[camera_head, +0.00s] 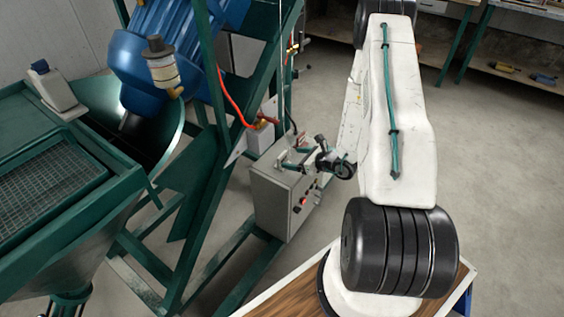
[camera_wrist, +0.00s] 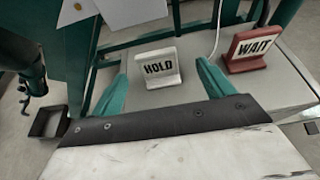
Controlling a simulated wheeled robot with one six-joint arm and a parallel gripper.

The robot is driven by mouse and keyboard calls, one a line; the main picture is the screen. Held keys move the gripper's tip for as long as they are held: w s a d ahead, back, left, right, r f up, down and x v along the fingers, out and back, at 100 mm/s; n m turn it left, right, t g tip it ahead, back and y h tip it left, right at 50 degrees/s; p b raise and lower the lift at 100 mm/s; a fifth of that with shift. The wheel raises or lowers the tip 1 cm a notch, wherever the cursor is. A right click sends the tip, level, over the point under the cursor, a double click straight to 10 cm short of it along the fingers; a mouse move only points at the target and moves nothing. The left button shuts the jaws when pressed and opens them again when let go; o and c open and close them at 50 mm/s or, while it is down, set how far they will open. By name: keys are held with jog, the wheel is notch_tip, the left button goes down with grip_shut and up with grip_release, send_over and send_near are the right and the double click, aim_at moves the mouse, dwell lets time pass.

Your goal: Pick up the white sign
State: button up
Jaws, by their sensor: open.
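My gripper (camera_wrist: 162,72) is open, with one teal finger to the left of the sign and one to the right. Gaps show between the sign and both fingers. In the camera_head view my gripper (camera_head: 292,157) is at the top of the grey control box (camera_head: 286,205). I cannot make out the white sign clearly there.
A red WAIT sign (camera_wrist: 249,50) stands right of the white sign, close to my right finger. A white cable hangs between them. White plates (camera_wrist: 132,10) are behind. A green frame (camera_head: 208,150) rises left of the box. Open floor (camera_head: 500,190) lies to the right.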

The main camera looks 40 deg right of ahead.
aim_at(284, 158)
jog(key=x, duration=0.6)
jog(key=shift+a+f, duration=0.25)
jog(key=c, duration=1.1)
